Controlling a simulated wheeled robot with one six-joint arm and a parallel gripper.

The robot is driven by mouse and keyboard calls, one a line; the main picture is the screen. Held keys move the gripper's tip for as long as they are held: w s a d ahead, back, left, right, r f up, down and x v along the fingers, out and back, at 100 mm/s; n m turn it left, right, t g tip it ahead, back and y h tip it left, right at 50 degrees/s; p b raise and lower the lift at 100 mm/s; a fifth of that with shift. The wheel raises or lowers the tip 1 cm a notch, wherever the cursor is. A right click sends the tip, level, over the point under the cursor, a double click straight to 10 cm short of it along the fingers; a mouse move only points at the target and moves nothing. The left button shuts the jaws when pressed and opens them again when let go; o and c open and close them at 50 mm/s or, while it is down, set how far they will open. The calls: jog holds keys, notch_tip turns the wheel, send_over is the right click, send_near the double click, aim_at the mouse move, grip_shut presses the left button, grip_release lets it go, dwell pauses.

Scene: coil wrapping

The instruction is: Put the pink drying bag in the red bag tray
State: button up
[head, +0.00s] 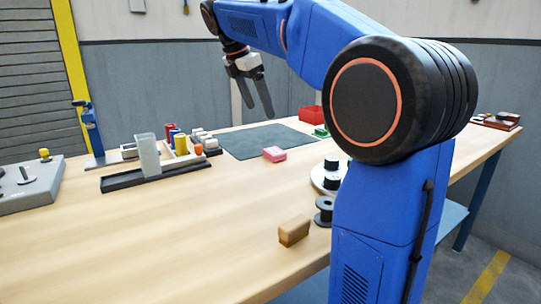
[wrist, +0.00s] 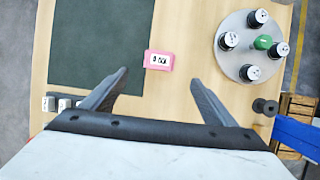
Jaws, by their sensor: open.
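The pink drying bag (head: 274,154) lies on the table at the front edge of the dark green mat (head: 262,141). In the wrist view the pink bag (wrist: 158,60) has a white label with dark marks and sits ahead of my fingers, beside the mat. My gripper (head: 257,97) is raised above the table, back from the bag, with its fingers pointing down. In the wrist view my gripper (wrist: 157,92) is open and empty, its fingers wide apart. The red tray (head: 311,115) stands at the back of the table, partly hidden by my arm; it is not visible in the wrist view.
A round plate (wrist: 248,55) carries several spools and a green piece. A dark spool (head: 324,212) and a tan block (head: 294,230) stand near the front. A clear holder (head: 148,155) and coloured cylinders stand left of the mat.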

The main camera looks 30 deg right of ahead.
send_over(275, 151)
jog(key=a, duration=0.3)
jog(key=f, duration=1)
jog(key=shift+s+d, duration=0.1)
jog(key=shift+d, duration=0.15)
jog(key=shift+a+x, duration=0.2)
jog(key=shift+x, duration=2.4)
jog(key=shift+f, duration=0.1)
jog(key=c, duration=1.3)
notch_tip(275, 151, up, 10)
